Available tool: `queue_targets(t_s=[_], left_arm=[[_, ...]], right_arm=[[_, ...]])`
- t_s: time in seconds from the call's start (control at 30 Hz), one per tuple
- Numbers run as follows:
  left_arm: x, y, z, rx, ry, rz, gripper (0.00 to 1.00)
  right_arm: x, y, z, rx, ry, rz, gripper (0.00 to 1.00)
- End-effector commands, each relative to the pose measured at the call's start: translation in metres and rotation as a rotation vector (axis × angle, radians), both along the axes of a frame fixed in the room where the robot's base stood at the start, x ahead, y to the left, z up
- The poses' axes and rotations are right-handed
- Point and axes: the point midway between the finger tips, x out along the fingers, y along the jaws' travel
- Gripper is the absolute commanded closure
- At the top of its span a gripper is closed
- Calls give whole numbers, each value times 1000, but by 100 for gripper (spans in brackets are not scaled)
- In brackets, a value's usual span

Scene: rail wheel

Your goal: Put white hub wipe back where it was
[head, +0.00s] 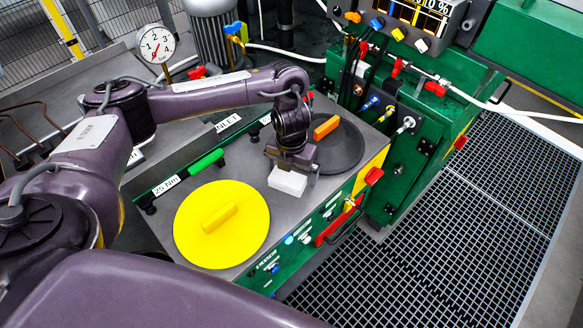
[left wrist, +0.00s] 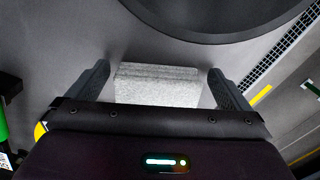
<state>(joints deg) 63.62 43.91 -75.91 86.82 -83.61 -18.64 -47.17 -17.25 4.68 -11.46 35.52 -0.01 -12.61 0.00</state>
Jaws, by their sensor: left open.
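The white hub wipe (head: 287,181) is a small white block on the grey bench top, between the yellow disc and the dark disc. My left gripper (head: 290,168) is right at it, pointing down. In the left wrist view the wipe (left wrist: 157,85) sits between the two spread fingers of my left gripper (left wrist: 160,88), with a gap on each side. The gripper is open, and its body hides the wipe's near part in that view. My right gripper is not in view.
A yellow disc with a handle (head: 222,224) lies left of the wipe. A dark round disc with an orange handle (head: 338,150) lies just behind it. A green-handled tool (head: 205,162) and a pressure gauge (head: 155,44) are farther left. The bench's front edge is close.

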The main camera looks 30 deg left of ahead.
Motion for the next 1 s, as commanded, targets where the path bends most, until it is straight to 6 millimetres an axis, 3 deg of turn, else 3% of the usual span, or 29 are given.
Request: queue_targets(t_s=[0.17,0.6,0.8,1.0], left_arm=[[1,0,16,0,-5,-1,0],[1,1,100,1,-7,-1,0],[0,1,118,1,-3,-1,0],[-1,0,121,0,-1,0,0]], right_arm=[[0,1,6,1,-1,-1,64],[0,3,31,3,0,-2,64],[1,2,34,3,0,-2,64],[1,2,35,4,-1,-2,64]])
